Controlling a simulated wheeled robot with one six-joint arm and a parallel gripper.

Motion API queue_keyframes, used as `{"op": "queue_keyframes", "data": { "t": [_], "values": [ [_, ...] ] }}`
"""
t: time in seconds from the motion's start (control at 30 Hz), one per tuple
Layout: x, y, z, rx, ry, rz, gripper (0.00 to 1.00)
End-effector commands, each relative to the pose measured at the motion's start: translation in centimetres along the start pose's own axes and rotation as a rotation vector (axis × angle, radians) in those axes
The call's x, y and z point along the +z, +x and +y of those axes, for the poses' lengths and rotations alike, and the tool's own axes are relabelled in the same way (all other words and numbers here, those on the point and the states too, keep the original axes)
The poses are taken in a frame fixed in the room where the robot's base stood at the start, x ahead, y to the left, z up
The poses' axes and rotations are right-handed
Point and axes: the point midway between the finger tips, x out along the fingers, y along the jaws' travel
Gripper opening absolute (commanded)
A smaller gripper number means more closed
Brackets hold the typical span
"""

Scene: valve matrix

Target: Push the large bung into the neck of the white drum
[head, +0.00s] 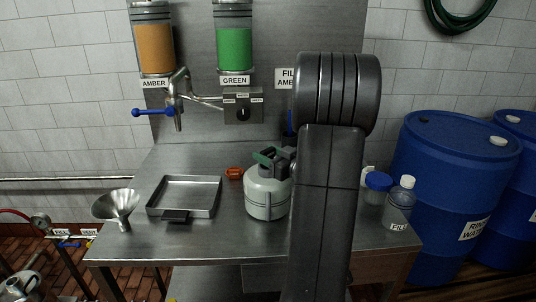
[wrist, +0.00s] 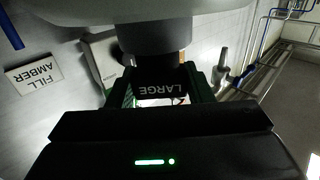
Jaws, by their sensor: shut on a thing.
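The white drum (head: 267,200) stands on the steel bench, left of my arm in the head view. My gripper (head: 274,157) is over its top, with a green finger showing and the rest partly hidden by my arm. In the wrist view my gripper (wrist: 160,99) has its green fingers shut on the dark large bung (wrist: 160,86), marked LARGE. A grey cylinder, apparently the drum's neck (wrist: 155,36), is right beside the bung, with the drum's pale shoulder (wrist: 85,9) behind. I cannot tell how far the bung is in the neck.
A shallow steel tray (head: 184,213), a funnel (head: 116,207) and a small orange-red item (head: 234,173) lie left of the drum. Bottles (head: 399,205) stand right of my arm. Blue barrels (head: 450,165) stand beyond the bench's right end. A tap with a blue lever (head: 153,112) is behind.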

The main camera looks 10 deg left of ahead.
Motion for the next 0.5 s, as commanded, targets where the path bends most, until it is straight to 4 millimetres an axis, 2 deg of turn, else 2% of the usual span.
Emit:
{"op": "queue_keyframes", "data": {
  "t": [0.5],
  "values": [
    [1.4, 0.0, 0.0, 0.0, 0.0, 0.0, 0.25]
  ]
}}
